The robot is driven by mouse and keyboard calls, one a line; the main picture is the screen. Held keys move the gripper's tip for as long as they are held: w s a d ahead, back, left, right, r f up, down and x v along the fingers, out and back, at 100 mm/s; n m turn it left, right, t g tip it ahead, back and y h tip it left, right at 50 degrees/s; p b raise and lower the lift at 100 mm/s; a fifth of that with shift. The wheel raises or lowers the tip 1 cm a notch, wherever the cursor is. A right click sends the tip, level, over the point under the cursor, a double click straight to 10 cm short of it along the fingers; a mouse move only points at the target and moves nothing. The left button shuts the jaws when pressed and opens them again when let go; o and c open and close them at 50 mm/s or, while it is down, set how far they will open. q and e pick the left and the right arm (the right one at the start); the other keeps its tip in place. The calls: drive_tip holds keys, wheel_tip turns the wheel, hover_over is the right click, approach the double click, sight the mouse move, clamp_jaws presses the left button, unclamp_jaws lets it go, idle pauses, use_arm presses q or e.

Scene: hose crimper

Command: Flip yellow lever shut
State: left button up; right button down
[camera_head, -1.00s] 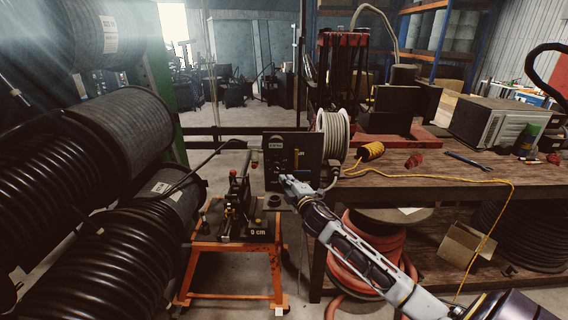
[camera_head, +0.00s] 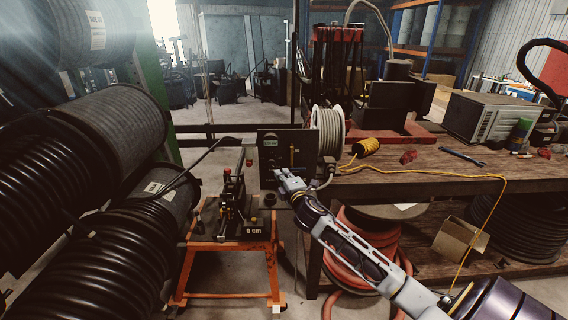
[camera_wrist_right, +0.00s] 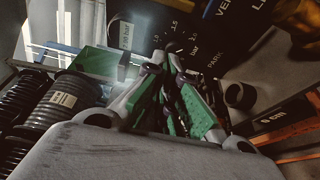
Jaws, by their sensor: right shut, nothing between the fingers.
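A dark control panel (camera_head: 269,160) stands upright behind the crimper. A narrow yellow upright shape, seemingly the yellow lever (camera_head: 291,155), shows on its face. In the right wrist view a blurred yellow-orange piece (camera_wrist_right: 298,14) at the top right may be this lever, close to the camera. My right gripper (camera_head: 278,173) is shut and empty at the panel's lower front, left of and below the yellow shape. In the wrist view its green-padded fingers (camera_wrist_right: 164,62) come together before the panel's dial markings; contact cannot be told. My left gripper is not in view.
The crimper (camera_head: 230,205) stands on an orange stand (camera_head: 198,258) left of my arm. A white hose reel (camera_head: 329,130) is right of the panel. A wooden bench (camera_head: 420,180) fills the right side. Large black hose rolls (camera_head: 105,125) fill the left.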

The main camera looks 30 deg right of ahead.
drive_tip(key=shift+w, duration=0.15)
idle(0.3)
approach(274, 161)
drive_tip(key=shift+w+r, duration=0.8)
drive_tip(key=shift+r, duration=0.15)
drive_tip(key=x, duration=0.3)
drive_tip(key=p+x, duration=0.1)
drive_tip(key=x, duration=0.1)
drive_tip(key=shift+w+a, duration=0.15)
drive_tip(key=shift+a, duration=0.15)
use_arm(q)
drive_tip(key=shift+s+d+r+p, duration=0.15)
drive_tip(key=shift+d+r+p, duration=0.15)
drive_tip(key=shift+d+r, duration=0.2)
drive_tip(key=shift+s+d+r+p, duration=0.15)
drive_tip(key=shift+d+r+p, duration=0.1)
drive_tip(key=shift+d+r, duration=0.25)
use_arm(e)
drive_tip(key=shift+s+d+f, duration=0.1)
drive_tip(key=shift+s+d, duration=0.45)
drive_tip(key=shift+d, duration=0.3)
drive_tip(key=shift+s+d, duration=0.55)
drive_tip(key=shift+d, duration=0.3)
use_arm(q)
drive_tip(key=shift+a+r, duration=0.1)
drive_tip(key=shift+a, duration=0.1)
